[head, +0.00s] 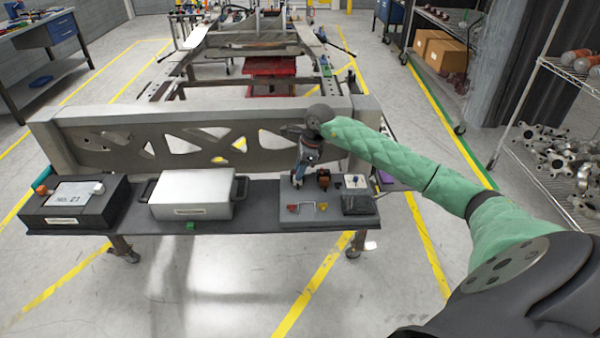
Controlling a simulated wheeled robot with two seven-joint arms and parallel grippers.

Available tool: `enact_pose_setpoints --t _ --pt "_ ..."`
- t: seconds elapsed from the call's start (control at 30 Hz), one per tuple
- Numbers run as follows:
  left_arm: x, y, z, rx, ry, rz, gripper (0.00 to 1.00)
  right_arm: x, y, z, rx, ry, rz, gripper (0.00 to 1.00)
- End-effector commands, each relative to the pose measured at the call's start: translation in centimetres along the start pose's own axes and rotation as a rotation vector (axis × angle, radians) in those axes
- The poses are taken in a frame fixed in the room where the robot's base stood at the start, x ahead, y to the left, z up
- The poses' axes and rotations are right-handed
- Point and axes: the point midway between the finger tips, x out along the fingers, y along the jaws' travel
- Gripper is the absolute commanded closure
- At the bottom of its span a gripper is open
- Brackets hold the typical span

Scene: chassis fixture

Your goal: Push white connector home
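My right gripper (299,178) points down over the left part of a grey board (345,220) on the right of the bench. It is small and partly dark, so I cannot tell whether its fingers are open or shut. A small white piece (352,181) lies at the back right of this board and may be the white connector. Its seating is too small to make out. An orange-brown part (323,179) stands just right of the gripper. Small red and yellow parts (293,209) lie in front. My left gripper is not in view.
A dark block (358,204) sits at the board's front right. A silver case with black handles (192,194) stands mid-bench. A black box (72,214) with a small white knob-like piece (98,187) is at left. A metal chassis crossbeam (180,142) rises behind the bench.

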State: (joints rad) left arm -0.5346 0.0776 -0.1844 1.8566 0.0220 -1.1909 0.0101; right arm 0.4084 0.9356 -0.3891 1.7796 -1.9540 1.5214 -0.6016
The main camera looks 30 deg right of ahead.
Motion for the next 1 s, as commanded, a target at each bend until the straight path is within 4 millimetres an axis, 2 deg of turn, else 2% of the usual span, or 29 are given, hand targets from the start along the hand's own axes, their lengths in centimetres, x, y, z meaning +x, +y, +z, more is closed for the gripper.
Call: enact_pose_setpoints --t 0.6,1.0 --pt "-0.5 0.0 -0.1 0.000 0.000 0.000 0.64 -3.7 0.1 1.1 0.000 0.001 0.002 0.68" --pt "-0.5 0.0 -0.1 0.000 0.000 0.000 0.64 -3.8 0.1 1.2 0.000 0.001 0.003 0.68"
